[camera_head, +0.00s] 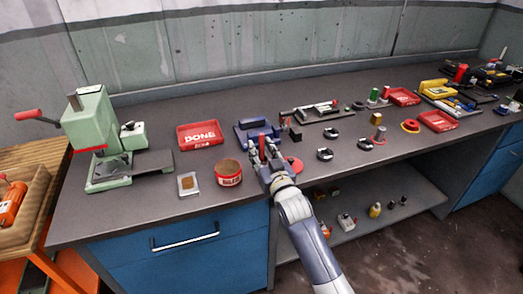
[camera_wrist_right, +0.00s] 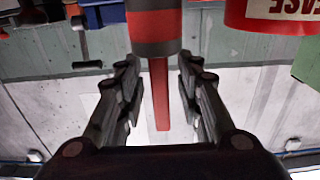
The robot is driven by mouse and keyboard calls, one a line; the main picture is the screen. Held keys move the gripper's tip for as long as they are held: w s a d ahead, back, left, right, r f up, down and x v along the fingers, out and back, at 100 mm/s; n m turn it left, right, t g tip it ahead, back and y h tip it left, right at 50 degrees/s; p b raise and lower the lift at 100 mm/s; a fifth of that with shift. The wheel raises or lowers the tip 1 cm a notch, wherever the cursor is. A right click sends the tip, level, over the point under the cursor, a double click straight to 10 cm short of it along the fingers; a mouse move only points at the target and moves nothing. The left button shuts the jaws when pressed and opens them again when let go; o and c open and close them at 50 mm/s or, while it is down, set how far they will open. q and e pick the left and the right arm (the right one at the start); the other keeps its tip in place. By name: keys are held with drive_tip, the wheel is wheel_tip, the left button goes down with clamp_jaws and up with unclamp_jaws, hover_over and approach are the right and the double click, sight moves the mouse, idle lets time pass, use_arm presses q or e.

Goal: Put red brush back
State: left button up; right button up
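My right gripper (camera_head: 262,155) is over the bench near its front edge, just right of the red grease can (camera_head: 228,173). In the right wrist view its two fingers (camera_wrist_right: 160,92) are apart. The thin red handle of what looks like the red brush (camera_wrist_right: 160,95) lies between them, with a visible gap on each side. The handle joins a wider red body with dark grey bands at the top of that view. In the head view the gripper largely hides this thing. The grease can also shows at the wrist view's upper right (camera_wrist_right: 275,12). My left gripper is out of view.
A red DONE tray (camera_head: 200,134) and a blue device (camera_head: 256,133) stand behind the gripper. A red disc (camera_head: 295,165) lies close on its right. A green press (camera_head: 98,140) stands at the left. Small black parts (camera_head: 325,155) lie further right.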

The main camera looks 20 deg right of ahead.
drive_tip(key=shift+r, duration=0.25)
drive_tip(key=shift+s+f, duration=0.15)
drive_tip(key=shift+s, duration=0.2)
drive_tip(key=s, duration=1.1)
drive_tip(key=shift+s+d+b, duration=0.15)
drive_tip(key=shift+d+b, duration=0.05)
drive_tip(key=shift+b, duration=0.25)
